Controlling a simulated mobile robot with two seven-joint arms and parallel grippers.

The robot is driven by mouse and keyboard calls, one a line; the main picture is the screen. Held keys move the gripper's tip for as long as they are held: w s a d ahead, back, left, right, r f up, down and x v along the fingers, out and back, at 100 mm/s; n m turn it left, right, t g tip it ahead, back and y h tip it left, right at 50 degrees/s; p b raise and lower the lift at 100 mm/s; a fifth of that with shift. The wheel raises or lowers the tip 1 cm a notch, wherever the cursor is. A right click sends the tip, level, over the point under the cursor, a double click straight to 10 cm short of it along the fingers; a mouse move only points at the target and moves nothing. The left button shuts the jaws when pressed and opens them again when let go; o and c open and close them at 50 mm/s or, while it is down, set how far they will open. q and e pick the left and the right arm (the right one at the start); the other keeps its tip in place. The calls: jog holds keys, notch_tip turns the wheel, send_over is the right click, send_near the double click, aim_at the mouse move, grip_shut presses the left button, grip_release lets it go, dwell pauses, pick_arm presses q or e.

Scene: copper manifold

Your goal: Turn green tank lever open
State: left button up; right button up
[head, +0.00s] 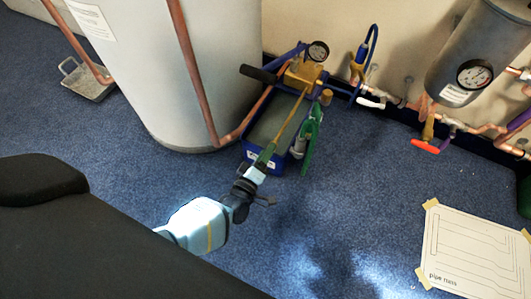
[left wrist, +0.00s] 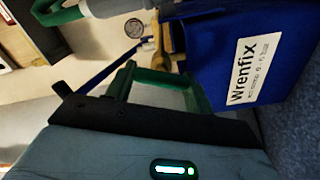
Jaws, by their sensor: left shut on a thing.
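The pump (head: 302,75) with a pressure gauge stands on a blue tray (head: 252,152) on the floor beside the white tank. A slim brass-coloured rod (head: 290,118) slopes from it toward my left gripper (head: 268,152). My left gripper's tips are at a green piece at the rod's near end, which seems to be the green lever. In the left wrist view, my left gripper (left wrist: 160,85) shows two prongs with a green bar across them. The jaws are shut on it, but the exact contact is hard to see. My right gripper is not in view.
The tall white tank (head: 165,60) and copper pipe (head: 190,60) stand left. A red-handled valve (head: 425,147) and grey vessel (head: 473,55) are at right. A paper sheet (head: 478,255) lies on otherwise open blue carpet.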

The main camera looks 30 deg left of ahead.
pick_arm(q)
jog(key=n, duration=0.3)
jog(key=shift+f+n, duration=0.2)
jog(key=shift+n, duration=0.7)
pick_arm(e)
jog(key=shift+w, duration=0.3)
pick_arm(q)
jog(key=o, duration=0.7)
jog(key=shift+o, duration=1.4)
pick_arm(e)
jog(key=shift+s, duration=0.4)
pick_arm(q)
jog(key=s+p, duration=0.3)
jog(key=s, duration=0.5)
jog(key=shift+a, duration=0.15)
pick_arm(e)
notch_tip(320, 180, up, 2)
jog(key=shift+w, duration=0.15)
